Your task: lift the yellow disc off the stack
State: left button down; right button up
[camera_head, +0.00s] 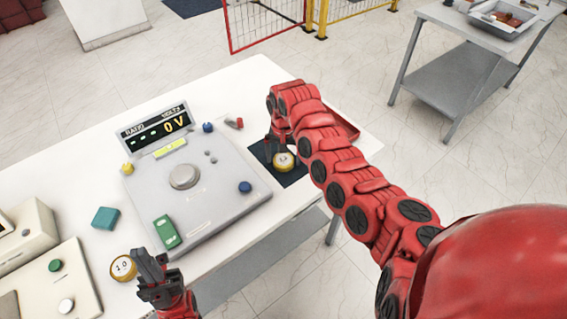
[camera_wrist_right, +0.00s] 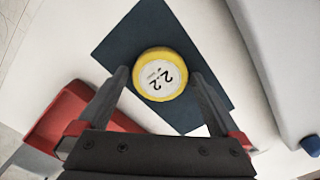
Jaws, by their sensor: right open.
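A yellow disc with a white face marked 2.2 (camera_wrist_right: 161,74) sits over a dark blue mat (camera_wrist_right: 128,40). In the head view the disc (camera_head: 284,161) shows just below my right gripper (camera_head: 279,150). In the wrist view my right gripper (camera_wrist_right: 160,82) is open, with one finger on each side of the disc. I cannot tell whether the fingers touch it, or what lies under it. A second yellow disc marked 10 (camera_head: 123,267) lies on the table's near side. My left gripper (camera_head: 151,265) is just right of it, apart from it; its jaw opening is unclear.
A grey panel device (camera_head: 215,205) with a display reading 0 V (camera_head: 155,125) fills the table's middle. A green block (camera_head: 167,232) lies on it and a teal block (camera_head: 105,218) beside it. A beige box (camera_head: 28,235) stands left. The white table's edge is close to the mat.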

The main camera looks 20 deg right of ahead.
jog(key=shift+r, duration=0.1)
jog(key=c, duration=1.5)
